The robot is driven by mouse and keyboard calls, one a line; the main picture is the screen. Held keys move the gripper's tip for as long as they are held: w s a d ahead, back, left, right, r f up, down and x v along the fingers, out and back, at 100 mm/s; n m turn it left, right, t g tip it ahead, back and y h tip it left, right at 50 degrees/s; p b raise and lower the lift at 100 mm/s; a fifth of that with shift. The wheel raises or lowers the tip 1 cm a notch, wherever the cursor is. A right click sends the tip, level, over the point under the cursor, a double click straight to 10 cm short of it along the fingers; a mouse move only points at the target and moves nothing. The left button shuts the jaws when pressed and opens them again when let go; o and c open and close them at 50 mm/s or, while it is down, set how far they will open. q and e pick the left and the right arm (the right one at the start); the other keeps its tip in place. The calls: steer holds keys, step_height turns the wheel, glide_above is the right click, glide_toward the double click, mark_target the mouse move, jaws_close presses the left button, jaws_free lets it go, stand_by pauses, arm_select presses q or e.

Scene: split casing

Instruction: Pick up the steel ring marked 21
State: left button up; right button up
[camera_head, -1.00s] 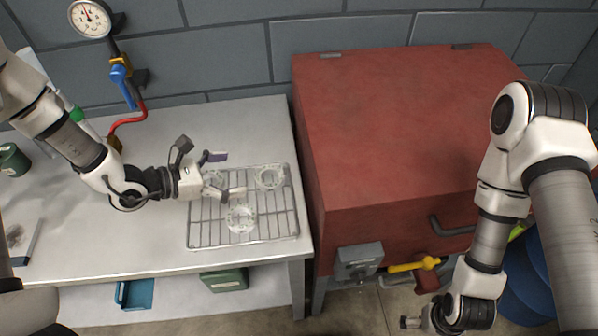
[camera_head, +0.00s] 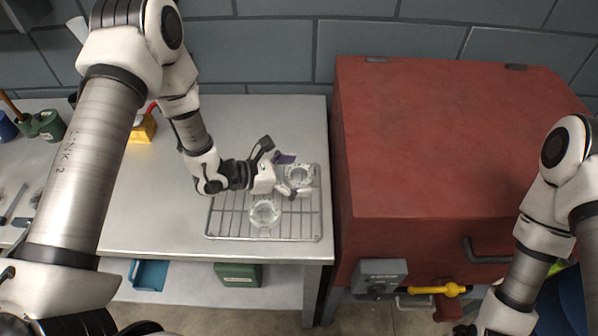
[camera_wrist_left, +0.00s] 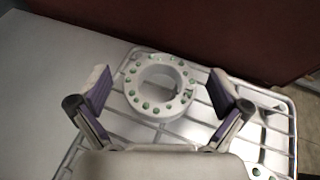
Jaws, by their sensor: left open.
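A pale ring with a circle of holes (camera_head: 305,173) lies on the wire rack (camera_head: 214,235), near its back right. My left gripper (camera_head: 297,177) is open at this ring. In the left wrist view the ring (camera_wrist_left: 134,88) sits between and beyond the two spread fingers (camera_wrist_left: 162,100); neither finger visibly touches it. Its holes look green inside. A second similar ring (camera_head: 265,213) lies nearer the front of the rack, clear of the gripper. No number is legible on either ring. My right gripper is outside the frame.
The rack lies on a grey metal table (camera_head: 150,215). A large red cabinet (camera_head: 430,130) stands close to the right of the table. A yellow block (camera_head: 143,130) and green container (camera_head: 48,125) are at the back left. The table left of the rack is clear.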

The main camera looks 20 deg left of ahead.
arm_select(q)
steer(key=shift+w+d+f, duration=0.1)
steer(key=shift+w+d, duration=0.05)
steer(key=shift+d, duration=0.05)
steer(key=shift+a, duration=0.2)
steer(key=c, duration=1.5)
steer(key=shift+d, duration=0.1)
steer(key=shift+c, duration=0.7)
